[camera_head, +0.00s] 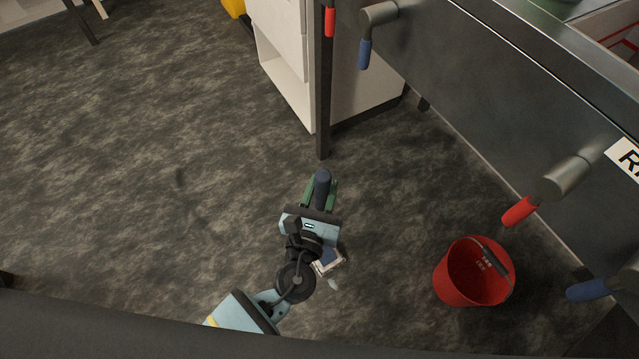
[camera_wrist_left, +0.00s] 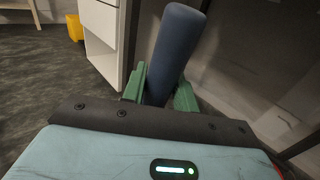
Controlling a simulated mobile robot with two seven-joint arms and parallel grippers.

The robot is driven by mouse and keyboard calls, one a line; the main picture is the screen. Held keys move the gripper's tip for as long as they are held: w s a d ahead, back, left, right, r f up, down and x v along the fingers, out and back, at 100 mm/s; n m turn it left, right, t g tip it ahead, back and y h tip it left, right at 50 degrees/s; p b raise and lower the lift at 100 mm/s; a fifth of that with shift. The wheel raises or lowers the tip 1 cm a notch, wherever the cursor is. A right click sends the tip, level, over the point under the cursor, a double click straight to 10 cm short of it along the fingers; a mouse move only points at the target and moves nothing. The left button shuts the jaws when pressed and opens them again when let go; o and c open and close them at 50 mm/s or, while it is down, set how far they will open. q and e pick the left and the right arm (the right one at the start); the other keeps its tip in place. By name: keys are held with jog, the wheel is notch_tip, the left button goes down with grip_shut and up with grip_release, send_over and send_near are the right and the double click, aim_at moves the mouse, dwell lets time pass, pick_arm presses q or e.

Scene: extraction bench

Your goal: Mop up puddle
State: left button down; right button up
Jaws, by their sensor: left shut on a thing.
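My left gripper (camera_head: 320,192) is low over the dark floor in the middle of the head view. Its green fingers are shut on a dark blue cylindrical handle (camera_head: 322,178). In the left wrist view the handle (camera_wrist_left: 174,52) stands up between the fingers, tilted slightly right. A small white and blue piece (camera_head: 330,264) shows beside my wrist; whether it is the mop's head I cannot tell. A small pale, shiny patch (camera_head: 333,284) lies just below it, perhaps part of the puddle. My gripper and arm hide the rest. My right gripper is not in view.
A red bucket (camera_head: 473,272) stands on the floor to the right, below the grey bench (camera_head: 500,95). Pipes with red and blue ends jut from the bench. A white cabinet (camera_head: 350,105) and a dark leg (camera_head: 323,85) stand beyond my gripper. Floor on the left is clear.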

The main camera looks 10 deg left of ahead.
pick_arm(q)
jog(key=shift+s+d+f, duration=0.15)
jog(key=shift+s+f, duration=0.15)
jog(key=shift+f, duration=0.1)
jog(key=s+d, duration=0.2)
jog(key=s, duration=0.1)
jog(key=shift+r, duration=0.1)
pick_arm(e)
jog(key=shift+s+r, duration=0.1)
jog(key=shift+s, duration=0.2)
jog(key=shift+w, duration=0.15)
pick_arm(q)
jog(key=s+d, duration=0.2)
jog(key=s, duration=0.1)
jog(key=shift+d+r, duration=0.15)
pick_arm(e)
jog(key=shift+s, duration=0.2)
